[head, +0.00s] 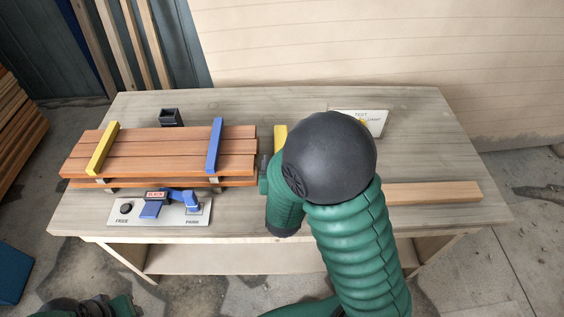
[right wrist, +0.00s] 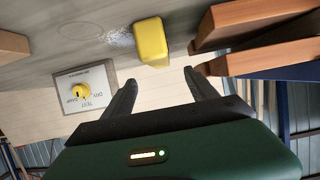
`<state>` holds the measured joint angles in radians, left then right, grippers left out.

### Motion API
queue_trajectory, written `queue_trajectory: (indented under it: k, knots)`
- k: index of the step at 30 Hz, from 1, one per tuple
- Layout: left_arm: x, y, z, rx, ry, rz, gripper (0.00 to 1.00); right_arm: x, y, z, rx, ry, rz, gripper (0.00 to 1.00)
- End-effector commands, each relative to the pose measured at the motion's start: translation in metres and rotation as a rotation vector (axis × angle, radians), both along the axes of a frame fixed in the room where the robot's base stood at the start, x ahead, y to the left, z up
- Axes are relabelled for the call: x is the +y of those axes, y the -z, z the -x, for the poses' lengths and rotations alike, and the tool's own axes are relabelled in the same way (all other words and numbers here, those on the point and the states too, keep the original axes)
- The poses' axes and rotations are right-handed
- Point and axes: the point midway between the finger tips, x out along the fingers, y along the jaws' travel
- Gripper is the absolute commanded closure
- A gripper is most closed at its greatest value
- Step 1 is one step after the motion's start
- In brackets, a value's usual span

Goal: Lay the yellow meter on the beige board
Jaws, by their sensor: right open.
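The yellow meter (right wrist: 151,42) is a rounded yellow block standing on the workbench in the right wrist view. In the head view only a strip of it (head: 279,134) shows, left of my dark arm joint. My right gripper (right wrist: 161,91) is open and empty; its two fingers point toward the meter, which appears just beyond the tips. In the head view my arm hides these fingers. The beige board (head: 432,191) lies flat at the bench's right, its left part hidden by my arm; its end probably shows in the wrist view (right wrist: 12,45).
Reddish planks (head: 160,150) with a yellow bar (head: 102,148) and a blue bar (head: 214,145) lie left of the meter. A FREE/PARK panel (head: 170,217) with a blue item sits in front. A black open box (head: 169,117) and a TEST panel (head: 374,122) stand behind.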

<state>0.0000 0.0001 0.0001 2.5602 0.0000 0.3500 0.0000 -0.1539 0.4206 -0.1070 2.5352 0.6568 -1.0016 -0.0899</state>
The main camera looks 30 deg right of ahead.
Motion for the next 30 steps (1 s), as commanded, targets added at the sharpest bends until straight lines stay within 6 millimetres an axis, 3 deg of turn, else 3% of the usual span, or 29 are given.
queue_trajectory:
  k: [1,3,9,21,30]
  knots:
    - [0.0,0.024,0.0,0.0,0.0,0.0,0.64,-0.001,0.011,-0.003,-0.008,-0.001,-0.002,0.33]
    - [0.0,0.039,0.0,0.0,0.0,0.0,0.64,-0.003,0.013,-0.005,-0.009,-0.004,-0.005,0.33]
    - [0.0,0.035,0.0,-0.001,0.0,0.0,0.64,-0.025,0.021,-0.041,0.0,-0.005,-0.002,0.33]
    - [0.0,0.044,0.0,0.0,0.0,0.0,0.64,-0.057,0.044,-0.083,-0.002,-0.005,-0.003,0.33]
    - [0.0,0.044,0.0,0.0,0.0,0.0,0.64,-0.06,0.045,-0.089,-0.002,-0.006,-0.004,0.35]
